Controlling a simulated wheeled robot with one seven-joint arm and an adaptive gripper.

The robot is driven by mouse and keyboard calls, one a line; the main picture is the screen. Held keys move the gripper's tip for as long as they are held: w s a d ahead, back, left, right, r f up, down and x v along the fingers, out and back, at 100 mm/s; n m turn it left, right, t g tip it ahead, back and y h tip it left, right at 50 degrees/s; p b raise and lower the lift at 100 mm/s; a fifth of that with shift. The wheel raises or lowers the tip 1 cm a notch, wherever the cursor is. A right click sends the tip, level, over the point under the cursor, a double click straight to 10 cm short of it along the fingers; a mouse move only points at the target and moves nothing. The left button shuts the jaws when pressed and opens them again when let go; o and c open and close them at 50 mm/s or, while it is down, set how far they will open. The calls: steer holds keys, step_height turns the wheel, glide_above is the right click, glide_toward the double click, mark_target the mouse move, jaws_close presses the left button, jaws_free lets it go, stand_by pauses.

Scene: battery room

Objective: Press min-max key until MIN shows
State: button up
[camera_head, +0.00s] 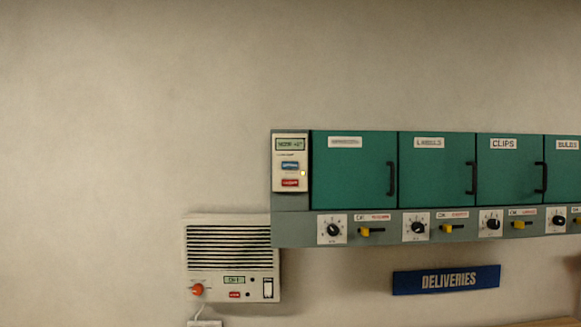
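A cream control panel (290,163) is set at the left end of the green wall cabinet. Its small greenish display (291,144) carries dark characters too small to read surely; I cannot make out MIN on it. Below the display are a blue key (290,166) and a red key (290,183), one above the other. Their lettering is too blurred to tell which is the min-max key. My gripper is not in view, and nothing covers the panel.
A green cabinet (354,180) with handled doors extends right, with dials and yellow levers along its lower strip. A louvred box (230,290) with an orange knob hangs below left. A blue DELIVERIES sign (446,280) is lower right. The wall at left is bare.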

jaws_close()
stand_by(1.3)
